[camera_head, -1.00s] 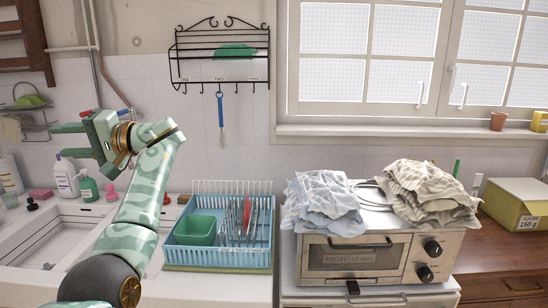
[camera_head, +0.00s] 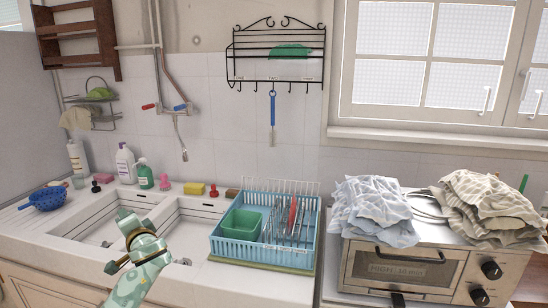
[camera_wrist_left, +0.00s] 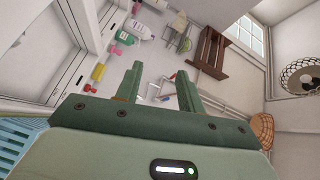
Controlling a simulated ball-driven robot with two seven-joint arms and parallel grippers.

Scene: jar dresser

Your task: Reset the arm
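My left arm rises from the bottom of the head view, left of centre, with its green-patterned wrist low in front of the sink (camera_head: 100,233). Its left gripper (camera_head: 124,218) is over the sink area and largely foreshortened there. In the left wrist view the two green fingers of the left gripper (camera_wrist_left: 158,88) stand apart with nothing between them, so it is open and empty. My right gripper is in neither view.
A blue dish rack (camera_head: 240,250) with a green tub (camera_head: 241,224) stands right of the sink. A toaster oven (camera_head: 397,271) carrying crumpled cloths (camera_head: 372,208) is farther right. Bottles (camera_head: 125,165) line the sink's back edge. A blue colander (camera_head: 48,199) sits at left.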

